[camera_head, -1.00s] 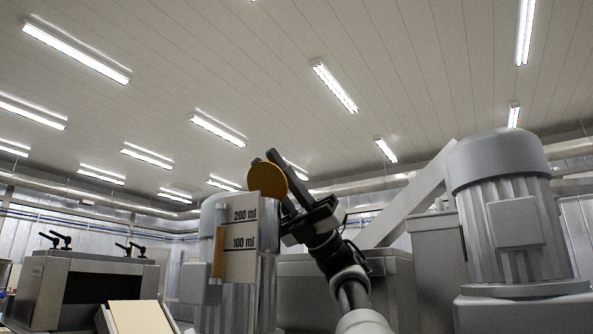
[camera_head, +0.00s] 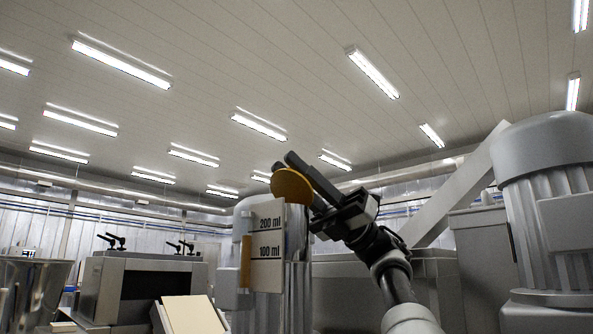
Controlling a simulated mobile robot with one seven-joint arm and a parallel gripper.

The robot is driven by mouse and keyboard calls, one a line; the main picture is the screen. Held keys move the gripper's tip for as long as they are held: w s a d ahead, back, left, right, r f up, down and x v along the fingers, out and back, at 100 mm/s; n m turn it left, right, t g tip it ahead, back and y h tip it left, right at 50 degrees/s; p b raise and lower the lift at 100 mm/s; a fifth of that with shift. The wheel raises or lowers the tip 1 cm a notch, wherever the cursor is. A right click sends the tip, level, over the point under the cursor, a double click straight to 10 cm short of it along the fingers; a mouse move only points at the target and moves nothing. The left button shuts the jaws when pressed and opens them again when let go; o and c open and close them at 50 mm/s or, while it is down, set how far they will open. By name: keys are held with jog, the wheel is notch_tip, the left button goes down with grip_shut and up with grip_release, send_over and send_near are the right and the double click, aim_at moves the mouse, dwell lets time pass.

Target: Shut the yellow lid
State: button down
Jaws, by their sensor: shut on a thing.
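The yellow lid (camera_head: 291,187) is a round, flat disc standing steeply tilted above the top of a grey panel marked 200 ml and 100 ml (camera_head: 267,232). My gripper (camera_head: 284,161) comes in from the lower right. Its two dark fingers point up and to the left, behind and beside the lid. The fingers are shut on the lid, though the disc hides the contact itself. A short yellow strip (camera_head: 245,262) is on the panel's left edge. The lid's hinge and any opening under it are not clearly visible.
A large grey motor housing (camera_head: 550,215) stands at the right. A slanted light-grey beam (camera_head: 455,190) rises behind my arm. A dark-fronted machine (camera_head: 143,290) and a metal bowl (camera_head: 35,288) are at the left. A cream board (camera_head: 193,315) is at the bottom. The space above the lid is free.

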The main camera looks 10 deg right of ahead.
jog(key=shift+r, duration=0.1)
jog(key=c, duration=1.5)
grip_release()
jog(key=shift+c, duration=0.2)
notch_tip(320, 180, up, 10)
jog(key=p, duration=0.9)
